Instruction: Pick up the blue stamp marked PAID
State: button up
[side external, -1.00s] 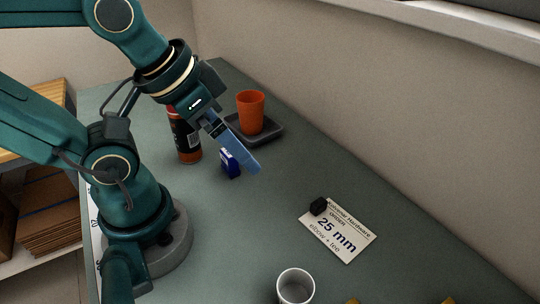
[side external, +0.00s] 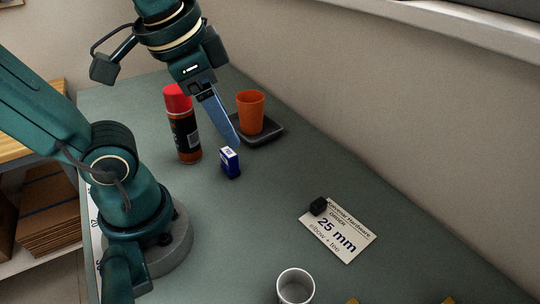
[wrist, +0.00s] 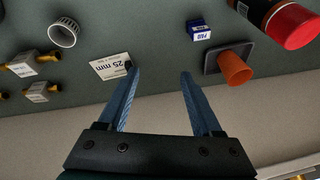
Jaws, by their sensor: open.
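The blue stamp (side external: 230,163) with a white label stands on the green bench, in front of the spray can. In the wrist view the stamp (wrist: 198,30) reads PAID and sits above and right of the fingertips. My gripper (side external: 236,143) is in the air just above and behind the stamp in the side view. In the wrist view its two blue fingers (wrist: 160,72) are apart, with nothing between them. The stamp is apart from the fingers.
A red-capped spray can (side external: 186,130) stands close left of the stamp. An orange cup (side external: 250,112) sits on a dark tray (side external: 270,135) behind it. A card marked 25 mm (side external: 345,238) with a small black object (side external: 318,206) and a white cup (side external: 296,287) lie nearer. Brass fittings (wrist: 22,66) show in the wrist view.

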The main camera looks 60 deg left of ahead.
jog(key=a+f+m+g+y, duration=0.2)
jog(key=a+m+g+y, duration=0.25)
jog(key=a+m, duration=0.2)
notch_tip(320, 180, up, 3)
jog(key=m+y, duration=0.8)
jog(key=m, duration=0.1)
send_over(229, 153)
jog(key=d, duration=0.2)
jog(key=shift+n+g, duration=0.25)
jog(key=f, duration=1.6)
jog(key=shift+w+a, duration=0.1)
jog(key=shift+a, duration=0.2)
jog(key=shift+f, duration=0.3)
jog(key=shift+a+f, duration=0.2)
jog(key=shift+a, duration=0.1)
jog(key=shift+x, duration=2.2)
grip_shut()
